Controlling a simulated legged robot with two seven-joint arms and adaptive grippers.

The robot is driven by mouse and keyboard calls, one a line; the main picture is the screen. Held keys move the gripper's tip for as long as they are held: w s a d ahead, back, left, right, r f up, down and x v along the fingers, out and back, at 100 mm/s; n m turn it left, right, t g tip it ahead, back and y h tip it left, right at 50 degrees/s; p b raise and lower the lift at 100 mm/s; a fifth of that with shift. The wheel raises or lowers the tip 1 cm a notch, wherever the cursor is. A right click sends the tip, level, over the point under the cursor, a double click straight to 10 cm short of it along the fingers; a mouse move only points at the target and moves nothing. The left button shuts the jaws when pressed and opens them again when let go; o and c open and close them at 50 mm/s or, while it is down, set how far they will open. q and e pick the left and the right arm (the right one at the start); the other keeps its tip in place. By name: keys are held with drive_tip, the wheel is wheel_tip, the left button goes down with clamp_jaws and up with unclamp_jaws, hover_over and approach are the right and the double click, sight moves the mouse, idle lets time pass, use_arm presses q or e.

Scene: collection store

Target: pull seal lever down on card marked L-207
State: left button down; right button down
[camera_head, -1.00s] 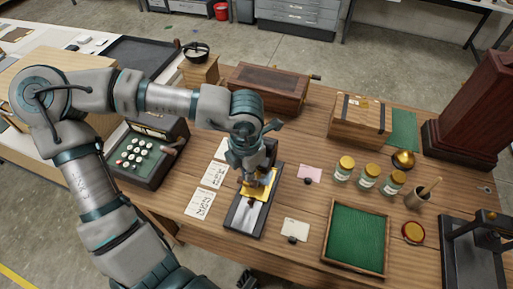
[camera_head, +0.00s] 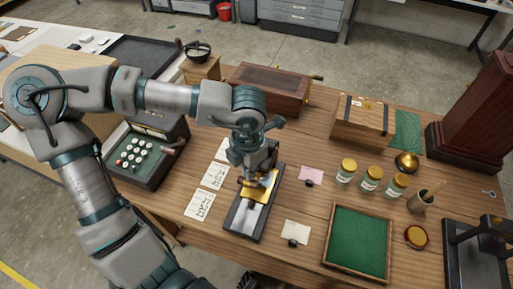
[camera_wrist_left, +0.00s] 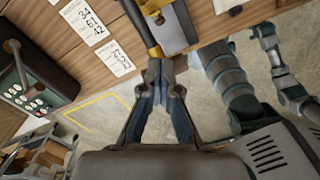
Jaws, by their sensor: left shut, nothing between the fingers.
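A seal press with a dark base (camera_head: 233,226), a pale plate and a brass-coloured part (camera_head: 257,194) stands near the table's front edge. My left gripper (camera_head: 258,181) is at the press, over its brass part, and covers some of it. White cards with handwriting (camera_head: 201,205) lie left of the press. A pink card (camera_head: 311,175) and a cream card (camera_head: 296,231) lie right of it. I cannot read L-207 on any card.
A keyed machine (camera_head: 146,152) stands left. A green-lined tray (camera_head: 327,252) and several jars (camera_head: 346,171) are to the right. A wooden box (camera_head: 269,90) stands behind the press, with a slatted chest (camera_head: 360,119) farther right. Bare wood lies between.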

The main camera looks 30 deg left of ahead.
use_arm(q)
drive_tip(key=shift+r, duration=0.5)
drive_tip(key=shift+s, duration=0.15)
use_arm(e)
drive_tip(key=shift+s+d, duration=0.15)
drive_tip(key=shift+s, duration=0.85)
use_arm(q)
drive_tip(key=shift+r, duration=0.1)
drive_tip(key=shift+w+a+r+p, duration=0.1)
drive_tip(key=shift+w+r+p, duration=0.25)
drive_tip(key=shift+r, duration=0.25)
drive_tip(key=shift+w+r+p, duration=0.2)
drive_tip(key=shift+r+p, duration=0.25)
drive_tip(key=shift+r, duration=0.6)
use_arm(e)
drive_tip(key=shift+w+r, duration=0.6)
drive_tip(key=shift+r, duration=0.2)
use_arm(q)
drive_tip(key=shift+w, duration=0.1)
use_arm(e)
drive_tip(key=shift+w, duration=0.1)
